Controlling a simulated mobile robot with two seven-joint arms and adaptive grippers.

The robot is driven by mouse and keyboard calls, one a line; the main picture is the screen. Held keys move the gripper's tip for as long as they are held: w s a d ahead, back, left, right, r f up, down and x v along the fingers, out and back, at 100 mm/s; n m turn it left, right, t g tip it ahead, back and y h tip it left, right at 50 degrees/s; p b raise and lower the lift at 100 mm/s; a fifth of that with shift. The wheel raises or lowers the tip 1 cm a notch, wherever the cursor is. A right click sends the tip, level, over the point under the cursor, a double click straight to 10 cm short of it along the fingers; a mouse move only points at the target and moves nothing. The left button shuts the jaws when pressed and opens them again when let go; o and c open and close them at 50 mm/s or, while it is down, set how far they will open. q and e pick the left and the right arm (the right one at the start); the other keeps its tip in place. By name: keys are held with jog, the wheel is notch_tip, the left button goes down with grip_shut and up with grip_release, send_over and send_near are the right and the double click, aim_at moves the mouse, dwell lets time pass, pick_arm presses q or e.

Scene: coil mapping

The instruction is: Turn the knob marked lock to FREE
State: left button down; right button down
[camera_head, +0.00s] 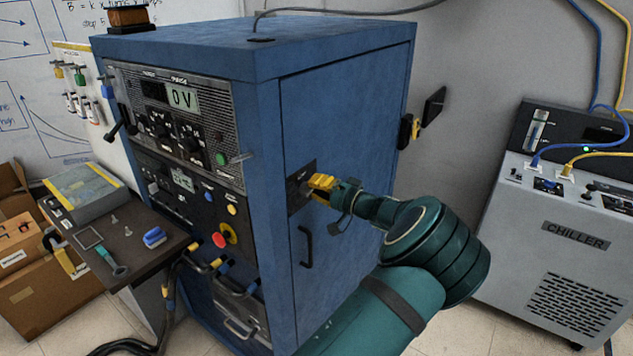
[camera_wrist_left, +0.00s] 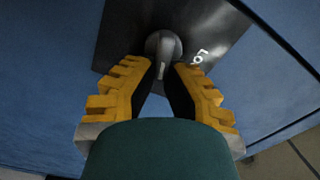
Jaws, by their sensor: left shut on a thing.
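The knob (camera_wrist_left: 164,46) is grey and round with a raised grip bar, set on a black plate (camera_wrist_left: 215,28) on the side of the blue cabinet. White letters, partly cut off or hidden, show beside it on the plate. In the head view the plate (camera_head: 301,177) shows but my gripper hides most of the knob. My left gripper (camera_head: 314,188) is at the plate with its yellow fingers around the knob. In the left wrist view the fingertips (camera_wrist_left: 162,70) are shut on the knob's bar. My right gripper is in neither view.
The blue cabinet (camera_head: 345,110) has a side door with a black handle (camera_head: 306,246) below the plate. A grey chiller (camera_head: 560,250) stands at the right. A small table (camera_head: 140,262) with tools stands at the left. Free space lies between cabinet and chiller.

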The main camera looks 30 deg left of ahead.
pick_arm(q)
jog(key=shift+a+f+m+p, duration=0.15)
jog(key=shift+m+p, duration=0.25)
jog(key=shift+m, duration=0.45)
jog(key=shift+d+f+m+p, duration=0.1)
jog(key=shift+m+p, duration=0.3)
jog(key=shift+m, duration=0.45)
jog(key=c, duration=1)
grip_release()
jog(key=shift+a, duration=0.1)
jog(key=s+d, duration=0.1)
jog(key=d, duration=1.1)
